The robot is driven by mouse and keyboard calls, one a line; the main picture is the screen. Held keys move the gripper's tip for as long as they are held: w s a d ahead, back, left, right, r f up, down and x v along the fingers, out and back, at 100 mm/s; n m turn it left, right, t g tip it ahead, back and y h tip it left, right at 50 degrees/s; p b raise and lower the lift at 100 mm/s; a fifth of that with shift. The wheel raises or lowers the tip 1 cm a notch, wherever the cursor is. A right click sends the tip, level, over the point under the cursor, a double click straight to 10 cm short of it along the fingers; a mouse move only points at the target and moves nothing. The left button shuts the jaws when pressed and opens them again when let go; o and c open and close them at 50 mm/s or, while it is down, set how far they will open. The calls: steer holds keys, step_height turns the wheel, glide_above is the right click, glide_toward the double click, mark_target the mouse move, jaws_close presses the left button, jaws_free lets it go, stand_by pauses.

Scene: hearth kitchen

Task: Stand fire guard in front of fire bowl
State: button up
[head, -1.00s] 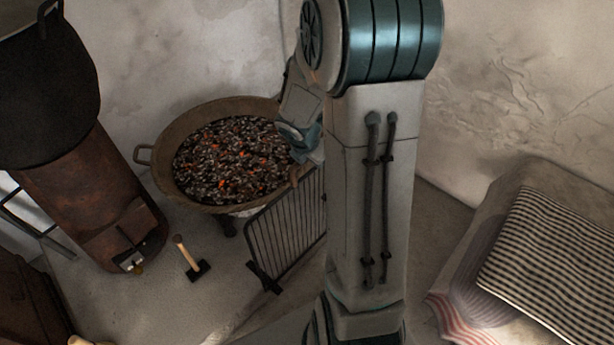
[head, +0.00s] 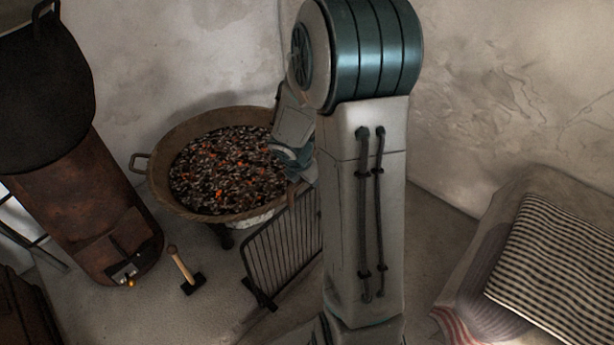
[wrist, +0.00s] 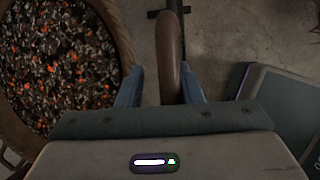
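The fire guard (head: 280,240) is a black barred panel with a wooden top handle. It stands upright on the floor at the front right of the fire bowl, partly hidden by my arm. The fire bowl (head: 164,190) is a wide brown metal pan of dark and glowing coals. My gripper (wrist: 163,82) is at the guard's top, beside the bowl's right rim. In the wrist view its blue fingers are either side of the brown handle (wrist: 170,45). A gap shows on the handle's left; the right finger looks close to it.
A wooden-handled tool (head: 183,270) with a black head stands on the floor left of the guard. A rusty stove (head: 85,205) is at the left. A checked cloth (head: 570,265) covers a padded seat at the right. Walls close off the back.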

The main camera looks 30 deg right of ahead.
steer(key=shift+f, duration=0.15)
steer(key=p+v, duration=0.6)
steer(key=v, duration=0.5)
steer(key=shift+r, duration=0.25)
steer(key=shift+s+a+r, duration=0.15)
steer(key=shift+a+r, duration=0.1)
steer(key=shift+r, duration=0.15)
steer(key=s+a+r+m+g+y, duration=0.1)
steer(key=s+a+m, duration=0.4)
steer(key=m, duration=0.5)
steer(key=s+a+r+m+y, duration=0.3)
steer(key=s+a+r+m, duration=0.2)
steer(key=s+m, duration=0.5)
steer(key=shift+s+r+m+g, duration=0.25)
steer(key=shift+r+m+g, duration=0.2)
steer(key=shift+m, duration=0.25)
step_height(320, 180, up, 29)
steer(key=t+p, duration=0.1)
steer(key=p, duration=2.5)
steer(key=shift+d+t, duration=0.15)
steer(key=shift+t, duration=0.2)
